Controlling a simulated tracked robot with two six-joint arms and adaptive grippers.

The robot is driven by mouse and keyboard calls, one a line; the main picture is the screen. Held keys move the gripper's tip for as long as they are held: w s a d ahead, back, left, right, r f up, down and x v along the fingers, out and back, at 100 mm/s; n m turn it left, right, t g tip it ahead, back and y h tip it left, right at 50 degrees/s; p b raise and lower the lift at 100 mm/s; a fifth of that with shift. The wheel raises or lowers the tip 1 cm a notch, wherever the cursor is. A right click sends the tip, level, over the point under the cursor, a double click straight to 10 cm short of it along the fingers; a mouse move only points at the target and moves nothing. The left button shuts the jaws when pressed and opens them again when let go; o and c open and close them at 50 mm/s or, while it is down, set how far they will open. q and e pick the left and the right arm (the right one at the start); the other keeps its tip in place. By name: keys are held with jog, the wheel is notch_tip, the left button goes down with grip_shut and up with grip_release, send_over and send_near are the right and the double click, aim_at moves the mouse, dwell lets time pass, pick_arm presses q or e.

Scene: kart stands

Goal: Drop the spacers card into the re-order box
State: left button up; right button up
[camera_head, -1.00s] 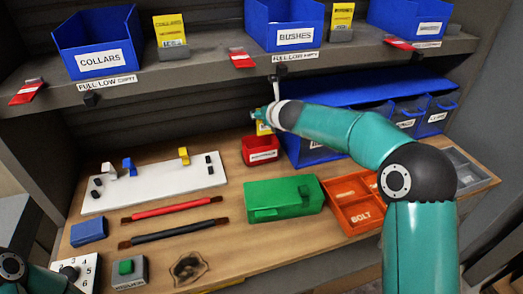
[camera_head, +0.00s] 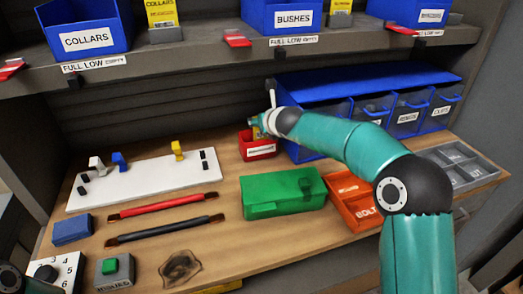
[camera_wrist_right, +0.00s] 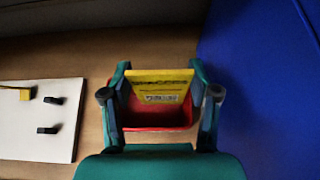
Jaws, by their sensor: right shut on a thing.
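The yellow spacers card (camera_wrist_right: 160,86) is held between the two fingers of my right gripper (camera_wrist_right: 160,92) in the wrist view. My right gripper (camera_head: 262,124) is shut on it just above the red box (camera_head: 258,153). The red box has a white label too small to read here, and its rim also shows in the wrist view (camera_wrist_right: 160,128), below the card. In the head view the gripper and arm mostly hide the card. Whether the card's lower edge is inside the box I cannot tell.
The blue drawer unit (camera_head: 370,85) stands close to the right of the red box. A green case (camera_head: 283,195) and an orange tray (camera_head: 347,190) lie in front. A white board with pegs (camera_head: 140,184) lies left. The shelf (camera_head: 200,58) with blue bins is above.

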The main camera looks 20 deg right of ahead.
jog(key=o, duration=1)
jog(key=v, duration=1.2)
jog(key=shift+f, duration=0.1)
jog(key=shift+s, duration=0.1)
